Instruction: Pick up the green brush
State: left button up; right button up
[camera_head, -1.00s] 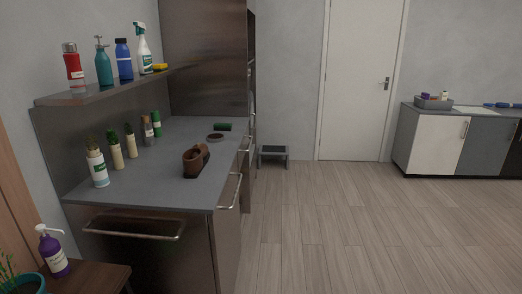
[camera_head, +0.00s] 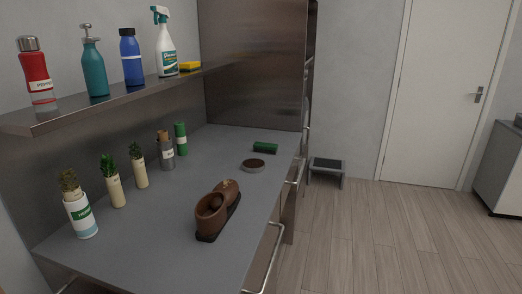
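A green brush (camera_head: 265,147) lies on the grey countertop (camera_head: 160,235), near its far right corner. It sits just behind a small round dish with dark contents. Nothing touches or covers the brush. Neither of my grippers shows in the head view.
Several bottles and plant-topped containers (camera_head: 113,182) line the left side. A shelf (camera_head: 120,97) with bottles and a yellow sponge (camera_head: 190,66) overhangs. A step stool (camera_head: 327,171) stands on the floor.

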aim_at(261, 147)
jog(key=i+l+u, duration=0.15)
jog(key=u, duration=0.3)
jog(key=i+l+u, duration=0.1)
jog(key=u, duration=0.3)
jog(key=l+u, duration=0.3)
jog(key=u, duration=0.15)
jog(key=i+l+u, duration=0.1)
jog(key=l+u, duration=0.15)
jog(key=u, duration=0.15)
